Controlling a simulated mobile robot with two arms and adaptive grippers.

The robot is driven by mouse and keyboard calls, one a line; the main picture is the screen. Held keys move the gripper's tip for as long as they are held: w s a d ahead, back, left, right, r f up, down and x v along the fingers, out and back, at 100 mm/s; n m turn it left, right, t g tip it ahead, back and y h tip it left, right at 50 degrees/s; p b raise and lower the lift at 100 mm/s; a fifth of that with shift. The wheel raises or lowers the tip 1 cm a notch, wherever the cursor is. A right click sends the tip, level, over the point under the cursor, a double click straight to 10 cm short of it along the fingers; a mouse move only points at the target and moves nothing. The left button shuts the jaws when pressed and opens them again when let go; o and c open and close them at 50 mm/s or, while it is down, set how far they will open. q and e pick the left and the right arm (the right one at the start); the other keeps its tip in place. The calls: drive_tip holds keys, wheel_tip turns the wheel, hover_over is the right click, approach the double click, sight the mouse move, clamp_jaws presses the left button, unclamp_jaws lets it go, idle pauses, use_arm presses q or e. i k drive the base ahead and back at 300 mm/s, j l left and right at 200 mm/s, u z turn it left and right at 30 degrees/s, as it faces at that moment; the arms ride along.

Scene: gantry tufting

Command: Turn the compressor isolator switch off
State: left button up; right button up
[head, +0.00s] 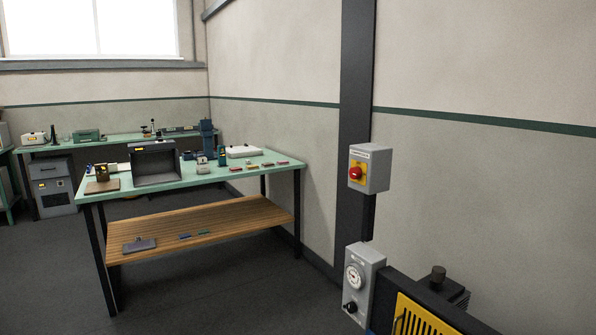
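A grey box with a red knob (355,173) on a yellow plate is mounted on the dark wall column, right of centre in the head view. It looks like the isolator switch (377,170); its label is too small to read, and I cannot tell the knob's position. Below it is a second grey box (372,263) with a round dial and a black knob. A machine with a yellow slatted panel (415,318) and dark parts, possibly the compressor, shows at the bottom right, cut off by the frame. Neither of my grippers is in view.
A green-topped workbench (215,175) with a wooden lower shelf (220,221) stands left of the column, carrying a dark open box (154,165) and several small items. Another bench (110,139) stands behind along the window wall. The dark floor (230,290) in front is clear.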

sight(355, 173)
drive_tip(key=i+j+u, duration=0.15)
drive_tip(key=i, duration=0.75)
drive_tip(key=i+j+u, duration=0.1)
drive_tip(key=i, duration=0.8)
drive_tip(key=i+j+z, duration=0.1)
drive_tip(key=i+z, duration=0.2)
drive_tip(key=z, duration=0.15)
drive_tip(key=i+j+z, duration=0.15)
drive_tip(key=z, duration=0.25)
drive_tip(key=i+j+z, duration=0.3)
drive_tip(key=z, duration=0.15)
drive_tip(key=i+j+z, duration=0.2)
drive_tip(key=j+z, duration=0.2)
